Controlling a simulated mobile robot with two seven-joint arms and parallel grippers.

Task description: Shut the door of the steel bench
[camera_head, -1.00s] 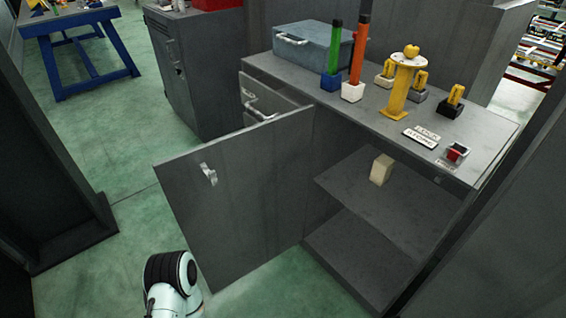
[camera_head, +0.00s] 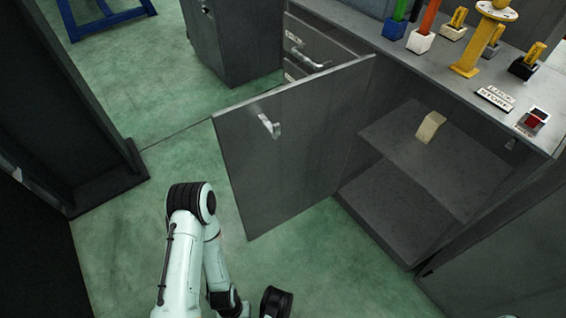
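The steel bench (camera_head: 460,72) stands at the right with its grey door (camera_head: 290,150) swung wide open. A light metal handle (camera_head: 268,124) is on the door's face near its free edge. The open compartment shows a shelf (camera_head: 400,150) with a small cream block (camera_head: 430,127) on it. My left arm is at the bottom, in front of the door and apart from it. Its gripper cannot be made out. My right gripper is not in view.
Grey drawers (camera_head: 312,55) with handles sit left of the compartment, behind the door. A dark upright panel (camera_head: 60,110) stands at the left. The green floor (camera_head: 150,200) between panel and door is clear. Coloured holders, a yellow stand (camera_head: 475,45) and a red switch (camera_head: 533,119) are on the bench top.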

